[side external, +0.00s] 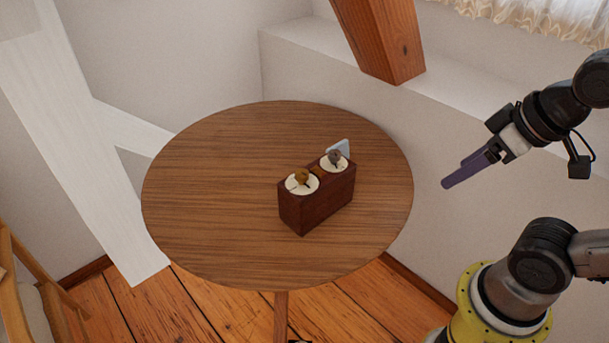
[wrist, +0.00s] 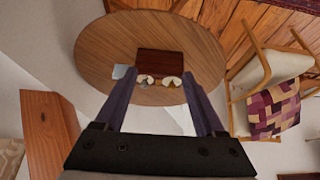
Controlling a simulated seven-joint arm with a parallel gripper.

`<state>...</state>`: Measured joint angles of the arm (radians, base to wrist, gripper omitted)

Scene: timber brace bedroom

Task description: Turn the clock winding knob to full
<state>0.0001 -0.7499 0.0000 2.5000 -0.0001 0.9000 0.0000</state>
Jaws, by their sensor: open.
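A dark reddish-brown wooden box (side external: 313,208) stands on the round wooden table (side external: 210,200), right of its middle. On its top are two cream dials, each with a knob: a brass-coloured knob (side external: 301,175) on the nearer dial and a grey knob (side external: 335,157) on the farther one. I cannot tell which is the clock winding knob. The box also shows in the wrist view (wrist: 161,63), with the dials below it between my fingers. My gripper (side external: 446,185) is open and empty, in the air right of the table and well apart from the box.
A small pale grey-blue slab (side external: 341,147) stands behind the farther dial. A slanted timber brace (side external: 382,40) rises behind the table. A white beam (side external: 75,130) stands at the left. A chair with a patchwork cushion (wrist: 274,108) is beside the table. Most of the tabletop is clear.

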